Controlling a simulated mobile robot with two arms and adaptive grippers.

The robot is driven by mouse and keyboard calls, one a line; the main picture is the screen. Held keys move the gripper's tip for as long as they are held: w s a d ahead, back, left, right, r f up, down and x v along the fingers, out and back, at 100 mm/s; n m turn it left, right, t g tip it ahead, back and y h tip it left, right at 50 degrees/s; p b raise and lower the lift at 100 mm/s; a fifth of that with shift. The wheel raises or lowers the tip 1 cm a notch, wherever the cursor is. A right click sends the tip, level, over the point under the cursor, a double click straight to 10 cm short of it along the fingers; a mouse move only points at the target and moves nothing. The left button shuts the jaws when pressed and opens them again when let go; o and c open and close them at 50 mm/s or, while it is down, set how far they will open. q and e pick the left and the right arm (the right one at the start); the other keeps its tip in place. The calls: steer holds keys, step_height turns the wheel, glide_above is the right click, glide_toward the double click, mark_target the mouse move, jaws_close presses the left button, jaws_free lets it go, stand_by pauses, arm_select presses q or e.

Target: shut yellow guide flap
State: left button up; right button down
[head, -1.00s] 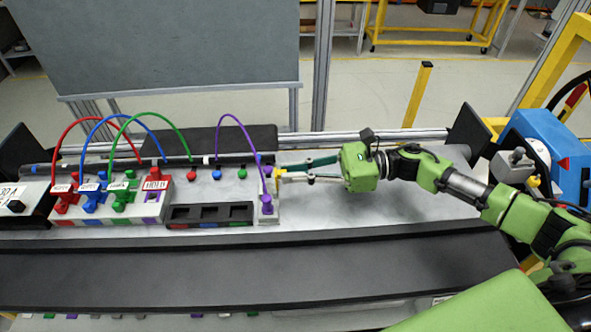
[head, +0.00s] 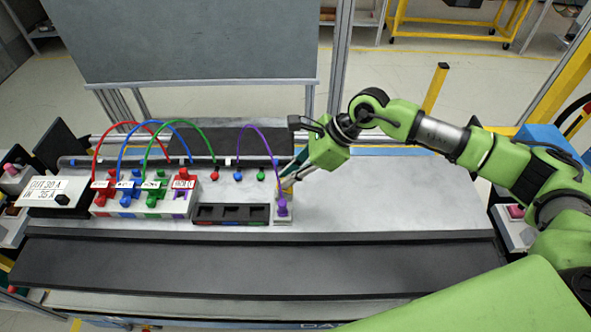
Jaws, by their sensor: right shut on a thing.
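The yellow guide flap (head: 285,187) is small and sits at the right end of the row of modules, just above the purple plug (head: 282,207). My right gripper (head: 289,182) reaches down to it from the upper right, its fingers shut on the flap. The fingers cover much of the flap, so its exact angle is hard to tell. A purple cable (head: 252,128) arches from the back row to the purple plug close beside the fingers. My left gripper is not in view.
Red, blue and green cables (head: 176,122) arch over the labelled connector block (head: 130,212) at the left. A black tray with recesses (head: 230,214) lies left of the purple plug. The grey bench top (head: 400,195) to the right is clear.

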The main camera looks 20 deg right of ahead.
steer(key=shift+w+a+h+b, duration=0.3)
steer(key=shift+a+h, duration=0.35)
steer(key=shift+h, duration=0.35)
steer(key=shift+a+f+g+h+b, duration=0.3)
steer(key=shift+a+g+h+b, duration=0.1)
steer(key=shift+h+b, duration=0.35)
steer(key=shift+w+a+f+g+h+b, duration=0.1)
steer(key=shift+a+f+g+h+b, duration=0.2)
steer(key=shift+h+b, duration=0.6)
steer(key=shift+a+f+g+h+b, duration=0.25)
steer(key=shift+h+b, duration=0.35)
steer(key=shift+h, duration=0.45)
steer(key=c, duration=2.1)
jaws_free()
steer(key=shift+r, duration=0.1)
steer(key=r, duration=1.1)
steer(key=shift+w+a+r, duration=0.1)
steer(key=shift+a+r, duration=0.1)
steer(key=shift+r, duration=0.2)
